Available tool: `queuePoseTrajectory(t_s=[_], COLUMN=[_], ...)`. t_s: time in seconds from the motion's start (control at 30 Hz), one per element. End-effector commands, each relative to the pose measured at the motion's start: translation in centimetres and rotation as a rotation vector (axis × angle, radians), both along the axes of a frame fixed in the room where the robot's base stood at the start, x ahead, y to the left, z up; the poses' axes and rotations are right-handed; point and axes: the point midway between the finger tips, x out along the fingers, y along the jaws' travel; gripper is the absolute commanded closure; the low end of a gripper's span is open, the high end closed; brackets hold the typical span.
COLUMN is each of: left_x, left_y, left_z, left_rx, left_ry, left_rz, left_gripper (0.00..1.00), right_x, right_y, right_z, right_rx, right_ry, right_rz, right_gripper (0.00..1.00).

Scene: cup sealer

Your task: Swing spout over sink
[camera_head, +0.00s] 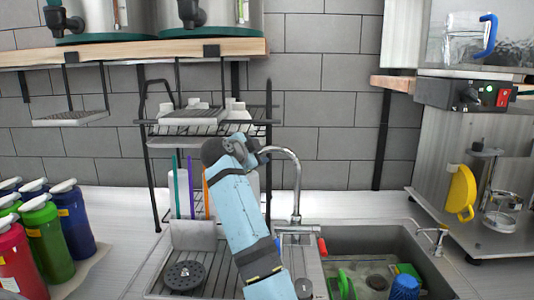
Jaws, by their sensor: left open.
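The chrome faucet (297,180) stands behind the sink. Its curved spout arches to the left, and the spout's end is close to my left gripper, over the drainboard side. My left gripper (254,146) is at the end of a light blue arm and is open beside the spout's end. Its fingers are small and partly hidden by the arm, so I cannot tell whether they touch the spout. The sink basin (437,283) is at the lower right, right of the faucet's base. My right gripper is out of view.
A dish rack (152,130) with white bottles stands behind my arm. Colourful pump bottles (42,235) stand at the left. A blue scrubber (404,288) and green items lie in the basin.

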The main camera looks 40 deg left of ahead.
Motion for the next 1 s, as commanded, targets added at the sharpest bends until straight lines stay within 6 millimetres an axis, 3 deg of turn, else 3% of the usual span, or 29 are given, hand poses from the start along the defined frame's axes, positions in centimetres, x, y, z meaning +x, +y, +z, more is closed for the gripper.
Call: queuePoseTrajectory(t_s=[0.37, 0.5, 0.6, 1.0], left_x=[-0.22, -0.22, -0.21, 0.66], left_y=[0.1, 0.1, 0.12, -0.22], left_z=[-0.08, -0.08, -0.04, 0.13], left_rx=[0.0, 0.0, 0.0, 0.003], left_ry=[0.0, 0.0, -0.001, -0.002], left_rz=[0.0, 0.0, 0.001, 0.013], left_gripper=[0.5, 0.83, 1.0, 1.0], right_x=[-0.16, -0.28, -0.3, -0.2], right_y=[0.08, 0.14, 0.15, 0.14], right_z=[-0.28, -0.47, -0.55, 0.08], right_rx=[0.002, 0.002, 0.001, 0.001], right_ry=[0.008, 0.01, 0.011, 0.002], right_rz=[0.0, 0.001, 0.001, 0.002], right_gripper=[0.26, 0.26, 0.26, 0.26])
